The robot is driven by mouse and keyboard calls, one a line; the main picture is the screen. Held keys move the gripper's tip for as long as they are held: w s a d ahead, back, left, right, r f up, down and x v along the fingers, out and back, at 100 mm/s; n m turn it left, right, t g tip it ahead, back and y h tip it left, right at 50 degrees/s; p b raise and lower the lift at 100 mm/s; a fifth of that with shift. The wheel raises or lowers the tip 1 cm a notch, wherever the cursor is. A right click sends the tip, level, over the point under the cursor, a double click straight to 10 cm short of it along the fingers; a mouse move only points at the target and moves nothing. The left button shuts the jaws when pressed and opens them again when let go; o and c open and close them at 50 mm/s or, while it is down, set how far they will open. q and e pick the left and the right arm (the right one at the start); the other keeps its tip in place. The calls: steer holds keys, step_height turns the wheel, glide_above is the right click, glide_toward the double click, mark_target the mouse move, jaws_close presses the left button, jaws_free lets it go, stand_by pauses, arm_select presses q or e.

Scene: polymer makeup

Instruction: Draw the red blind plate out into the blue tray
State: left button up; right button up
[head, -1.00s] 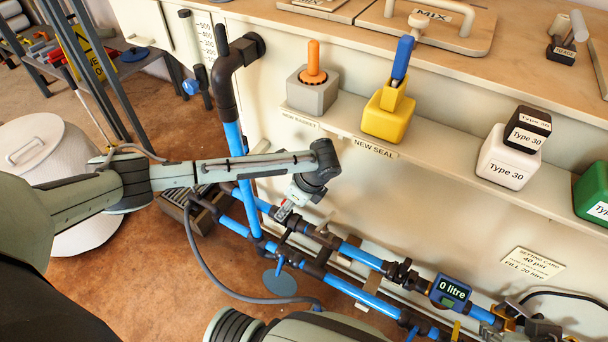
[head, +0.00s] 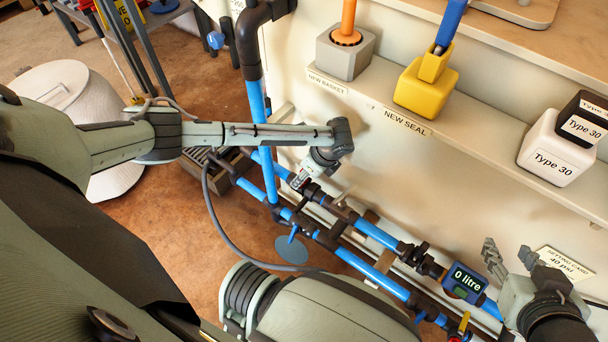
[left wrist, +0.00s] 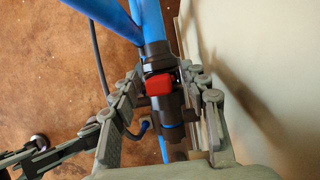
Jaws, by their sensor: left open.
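The red blind plate (left wrist: 159,84) shows in the left wrist view as a small red block on a dark fitting of the blue pipe. My left gripper (left wrist: 162,76) is open, with its fingers on either side of the red plate and the fitting. In the head view my left gripper (head: 299,181) is at the upper pipe beside the upright blue pipe, and the red plate cannot be made out there.
Two blue pipe runs (head: 375,233) with dark fittings slope along the wall, with a meter (head: 465,281) reading 0 litre. A wall shelf (head: 375,110) holds a grey block (head: 344,58), a yellow block (head: 424,92) and a white box (head: 556,148). A white drum (head: 75,110) stands on the floor.

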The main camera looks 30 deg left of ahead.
arm_select(q)
steer(key=shift+a+f, duration=0.1)
steer(key=shift+f, duration=0.05)
jaws_close()
steer(key=shift+r+p, duration=0.6)
steer(key=shift+p, duration=0.3)
stand_by(0.6)
steer(key=shift+r+p, duration=2.65)
steer(key=shift+p, duration=0.25)
